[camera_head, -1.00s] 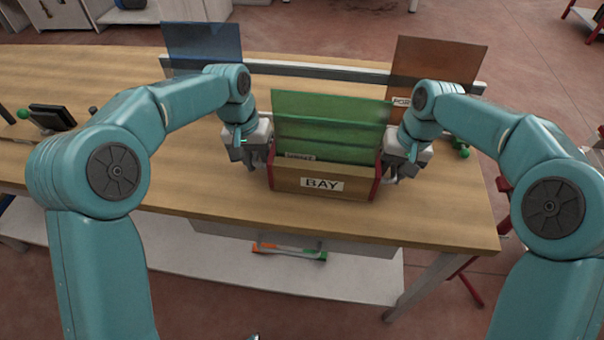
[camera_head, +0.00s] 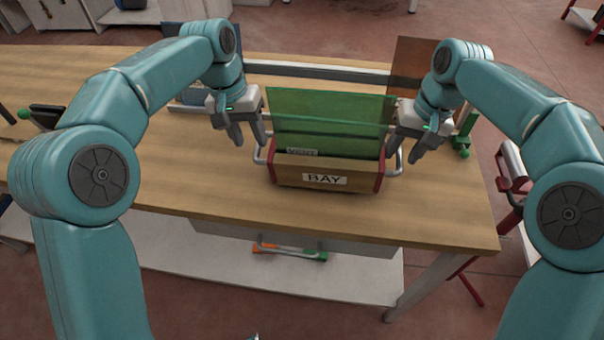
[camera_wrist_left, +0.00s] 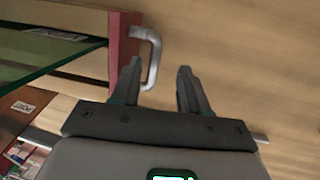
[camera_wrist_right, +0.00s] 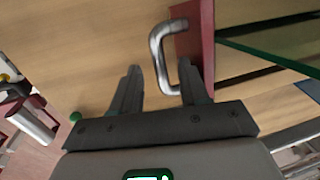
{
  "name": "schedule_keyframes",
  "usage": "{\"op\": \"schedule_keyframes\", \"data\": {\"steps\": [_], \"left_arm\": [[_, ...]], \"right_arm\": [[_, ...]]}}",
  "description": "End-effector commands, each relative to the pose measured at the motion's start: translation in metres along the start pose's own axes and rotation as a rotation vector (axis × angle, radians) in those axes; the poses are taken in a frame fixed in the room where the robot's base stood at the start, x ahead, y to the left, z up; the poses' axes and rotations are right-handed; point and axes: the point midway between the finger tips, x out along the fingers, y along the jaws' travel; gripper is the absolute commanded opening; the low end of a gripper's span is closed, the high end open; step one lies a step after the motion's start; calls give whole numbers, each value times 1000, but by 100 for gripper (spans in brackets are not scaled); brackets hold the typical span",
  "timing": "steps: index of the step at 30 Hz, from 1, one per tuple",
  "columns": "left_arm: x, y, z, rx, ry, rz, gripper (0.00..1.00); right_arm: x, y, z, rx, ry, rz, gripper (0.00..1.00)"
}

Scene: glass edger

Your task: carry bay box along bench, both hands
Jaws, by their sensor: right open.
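The bay box (camera_head: 290,176), a wooden box with red ends and a BAY label, stands upright on the bench (camera_head: 440,215) near its front edge. Green glass panes (camera_head: 330,120) stand in it. My left gripper (camera_head: 248,143) is open just above the left metal handle (camera_head: 260,156); in the left wrist view the handle (camera_wrist_left: 154,55) is beside and partly between the fingers. My right gripper (camera_head: 405,150) is open above the right handle (camera_head: 398,165); in the right wrist view the handle (camera_wrist_right: 157,55) lies between the fingers' lines. Neither grips anything.
A long rail (camera_head: 310,70) runs along the back, with a brown pane (camera_head: 415,60) at the right and a blue pane partly hidden behind my left arm. A dark device (camera_head: 47,116) lies at the left. The bench front right is clear.

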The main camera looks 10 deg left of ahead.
Motion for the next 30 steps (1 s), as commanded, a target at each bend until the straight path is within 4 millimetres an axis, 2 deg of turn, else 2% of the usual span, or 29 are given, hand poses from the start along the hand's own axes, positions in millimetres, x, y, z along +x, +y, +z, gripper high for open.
{"op": "schedule_keyframes", "data": {"steps": [3,8,26,30], "left_arm": [[2,0,0,0,-4,-2,45],[3,-1,1,-1,-7,-4,45],[3,-1,1,-1,-10,-5,45],[-18,3,1,-1,-9,-5,45]], "right_arm": [[-25,-2,-1,-1,7,-5,45],[-44,-3,-1,-3,10,-7,45],[-50,-4,-1,-2,11,-8,45],[-71,-8,-1,-2,11,-9,45]]}}
